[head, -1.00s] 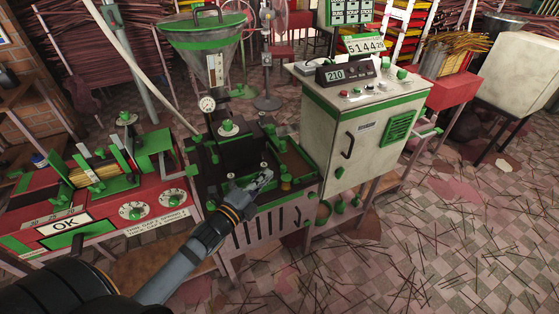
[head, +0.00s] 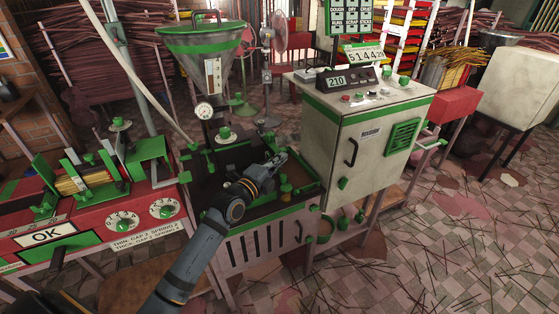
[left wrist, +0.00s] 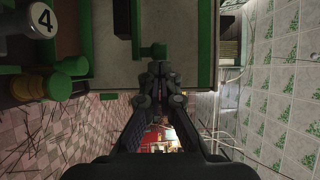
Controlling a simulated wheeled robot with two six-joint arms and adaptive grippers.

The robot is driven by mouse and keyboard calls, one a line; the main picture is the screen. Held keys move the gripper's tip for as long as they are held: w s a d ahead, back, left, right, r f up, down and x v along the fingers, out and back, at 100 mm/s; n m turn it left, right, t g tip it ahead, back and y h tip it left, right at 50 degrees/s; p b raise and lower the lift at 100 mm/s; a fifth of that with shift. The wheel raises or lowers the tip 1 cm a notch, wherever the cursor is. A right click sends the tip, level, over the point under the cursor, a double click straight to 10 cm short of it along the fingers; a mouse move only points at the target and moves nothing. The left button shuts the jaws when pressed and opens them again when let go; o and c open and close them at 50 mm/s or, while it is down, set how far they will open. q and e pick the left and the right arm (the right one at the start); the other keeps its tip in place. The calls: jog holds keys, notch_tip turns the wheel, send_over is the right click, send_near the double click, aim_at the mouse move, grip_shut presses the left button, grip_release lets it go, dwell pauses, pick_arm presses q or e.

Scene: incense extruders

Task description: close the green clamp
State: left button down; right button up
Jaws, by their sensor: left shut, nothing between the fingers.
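My left gripper (head: 279,160) reaches over the right part of the dark extruder bed (head: 232,158) in the head view. Its fingers are together, with nothing between them. In the left wrist view the closed fingertips (left wrist: 160,72) are just below a small green knob (left wrist: 153,50) and left of a long green bar (left wrist: 206,45); I cannot tell whether they touch. Several green fittings sit on the extruder, among them a green piece (head: 267,123) at its back. I cannot tell which one is the green clamp; my arm hides part of the bed. My right gripper is not in view.
A cream cabinet (head: 335,135) with a green-framed top stands close to the right of the gripper. A steel hopper (head: 205,62) rises behind the extruder. Floor at right is strewn with sticks.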

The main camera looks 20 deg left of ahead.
pick_arm(q)
jog(key=w+a+b, duration=0.1)
jog(key=a+b, duration=0.1)
jog(key=w+a+b, duration=0.1)
jog(key=b, duration=0.1)
jog(key=shift+w+f, duration=0.25)
jog(key=shift+w, duration=0.05)
jog(key=shift+a+r, duration=0.1)
jog(key=shift+r, duration=0.1)
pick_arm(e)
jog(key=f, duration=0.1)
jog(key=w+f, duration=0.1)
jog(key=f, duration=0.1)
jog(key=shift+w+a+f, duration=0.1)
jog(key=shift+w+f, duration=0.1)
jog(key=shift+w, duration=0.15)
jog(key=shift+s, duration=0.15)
